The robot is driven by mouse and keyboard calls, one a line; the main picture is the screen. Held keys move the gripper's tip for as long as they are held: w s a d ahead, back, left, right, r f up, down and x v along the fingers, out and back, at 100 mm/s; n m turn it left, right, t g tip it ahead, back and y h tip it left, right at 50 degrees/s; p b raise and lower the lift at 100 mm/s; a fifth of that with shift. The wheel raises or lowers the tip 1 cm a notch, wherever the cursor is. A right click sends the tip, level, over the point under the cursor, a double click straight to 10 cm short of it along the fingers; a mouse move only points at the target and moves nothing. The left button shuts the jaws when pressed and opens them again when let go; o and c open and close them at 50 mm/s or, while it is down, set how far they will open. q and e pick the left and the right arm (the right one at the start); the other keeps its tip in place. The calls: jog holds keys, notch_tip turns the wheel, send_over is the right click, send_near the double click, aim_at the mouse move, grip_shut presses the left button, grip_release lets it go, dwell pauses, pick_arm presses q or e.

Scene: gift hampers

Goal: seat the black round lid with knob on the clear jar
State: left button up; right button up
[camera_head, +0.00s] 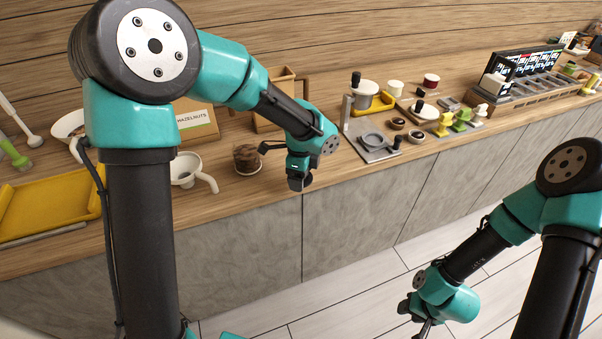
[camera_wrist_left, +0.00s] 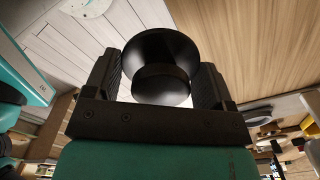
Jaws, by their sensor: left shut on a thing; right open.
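The clear jar (camera_head: 247,160), with brown contents, stands on the counter near its front edge. My left gripper (camera_head: 299,182) is to the right of the jar in the head view, apart from it, near the counter's front edge. In the left wrist view, my left gripper (camera_wrist_left: 160,88) is shut on the black round lid with knob (camera_wrist_left: 161,62), which sits between the two fingers. In the head view I cannot tell the lid from the dark fingers. My right gripper (camera_head: 424,322) is open, low at the right in front of the counter, partly cut off.
A white funnel-like vessel (camera_head: 186,172) stands left of the jar, and a yellow tray (camera_head: 50,207) lies farther left. A box marked hazelnuts (camera_head: 197,120) is behind. A grey plate with a ring (camera_head: 375,148) is to the right.

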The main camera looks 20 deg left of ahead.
pick_arm(q)
jog(key=w+a+r+n, duration=0.3)
jog(key=w+a+r, duration=0.25)
jog(key=a, duration=0.45)
jog(key=n, duration=0.3)
send_near(244, 134)
jog(key=s+d, duration=0.1)
jog(key=s, duration=0.2)
jog(key=shift+w+d+f, duration=0.1)
jog(key=shift+d+f, duration=0.1)
jog(key=shift+f, duration=0.25)
jog(key=shift+f, duration=0.1)
jog(key=shift+f, duration=2.75)
jog(key=shift+f, duration=0.6)
jog(key=o, duration=0.8)
